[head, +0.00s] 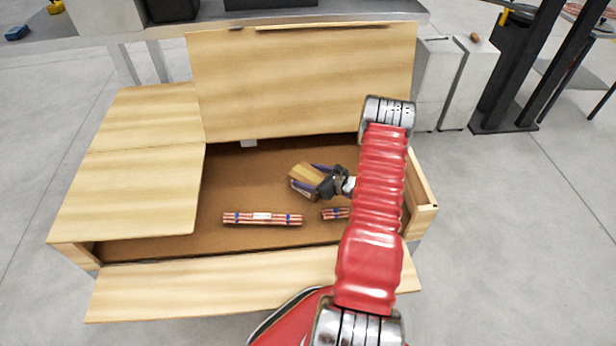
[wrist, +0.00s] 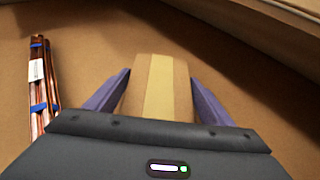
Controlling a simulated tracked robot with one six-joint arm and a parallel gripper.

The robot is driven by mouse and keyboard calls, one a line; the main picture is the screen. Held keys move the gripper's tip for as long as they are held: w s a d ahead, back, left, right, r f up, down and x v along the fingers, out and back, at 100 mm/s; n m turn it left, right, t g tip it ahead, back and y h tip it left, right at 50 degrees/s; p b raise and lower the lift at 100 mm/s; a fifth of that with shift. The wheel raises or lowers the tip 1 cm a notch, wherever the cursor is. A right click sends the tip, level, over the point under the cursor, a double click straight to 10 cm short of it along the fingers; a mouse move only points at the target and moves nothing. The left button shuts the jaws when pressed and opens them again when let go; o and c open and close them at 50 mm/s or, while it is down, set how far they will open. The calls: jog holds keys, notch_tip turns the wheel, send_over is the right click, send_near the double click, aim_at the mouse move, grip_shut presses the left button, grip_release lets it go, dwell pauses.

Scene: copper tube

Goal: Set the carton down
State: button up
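The carton (head: 306,180) is a small brown box inside the open wooden crate (head: 75,250), over its brown floor. In the wrist view the carton (wrist: 160,90) shows a paler tape stripe along its top. My gripper (head: 304,175) has its purple fingers on either side of the carton, close against its sides. The gripper (wrist: 160,76) appears shut on it. I cannot tell whether the carton's underside touches the crate floor.
A strapped bundle of copper tubes (head: 262,218) lies left of the carton near the crate's front. A second bundle (head: 335,213) is partly hidden by my arm. Wooden panels (head: 300,80) border the opening. The floor left of the carton is clear.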

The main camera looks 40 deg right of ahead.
jog(key=o, duration=0.3)
jog(key=shift+r, duration=0.1)
jog(key=v, duration=1.2)
jog(key=shift+r, duration=0.1)
dwell(0.5)
